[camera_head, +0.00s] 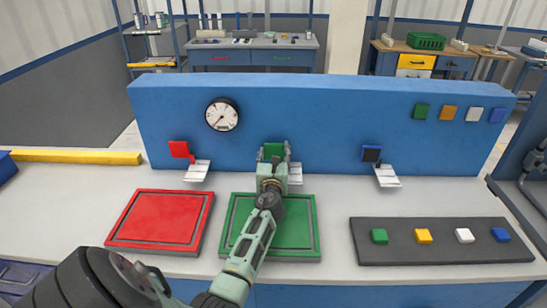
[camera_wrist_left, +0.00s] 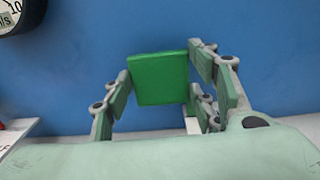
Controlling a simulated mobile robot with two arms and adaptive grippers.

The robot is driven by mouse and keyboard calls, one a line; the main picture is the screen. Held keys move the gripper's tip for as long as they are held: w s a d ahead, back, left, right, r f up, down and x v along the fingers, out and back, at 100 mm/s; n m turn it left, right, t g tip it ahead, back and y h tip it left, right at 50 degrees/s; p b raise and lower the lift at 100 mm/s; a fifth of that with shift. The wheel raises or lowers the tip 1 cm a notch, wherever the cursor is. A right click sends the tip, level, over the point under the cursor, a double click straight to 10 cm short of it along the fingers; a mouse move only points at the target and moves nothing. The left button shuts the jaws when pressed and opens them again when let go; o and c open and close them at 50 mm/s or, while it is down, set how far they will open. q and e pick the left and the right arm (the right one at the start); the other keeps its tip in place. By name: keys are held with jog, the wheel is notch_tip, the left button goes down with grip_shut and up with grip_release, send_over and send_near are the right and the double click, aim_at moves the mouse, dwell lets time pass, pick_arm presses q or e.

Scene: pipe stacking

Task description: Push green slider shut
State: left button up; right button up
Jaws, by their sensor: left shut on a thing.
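The green slider (camera_head: 272,150) is on the front of the blue wall panel, near the middle, above a small metal ledge. In the left wrist view it is a green square block (camera_wrist_left: 160,78) between the fingers. My left gripper (camera_head: 274,157) reaches the panel, and its fingers (camera_wrist_left: 158,84) are shut on the block's two sides. The gripper partly hides the slider and its ledge in the head view, so I cannot tell how far along its track it sits. My right gripper is not in view.
A round gauge (camera_head: 222,115) is at upper left. A red pad (camera_head: 160,219), a green pad (camera_head: 294,232) and a dark tray (camera_head: 450,253) with coloured blocks lie on the table.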

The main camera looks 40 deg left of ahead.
pick_arm(q)
jog(key=o, duration=1.3)
jog(key=shift+r, duration=0.2)
jog(key=o, duration=0.4)
jog(key=shift+w+a+f, duration=0.1)
jog(key=shift+w+f, duration=0.05)
jog(key=shift+f, duration=0.05)
jog(key=v, duration=1.2)
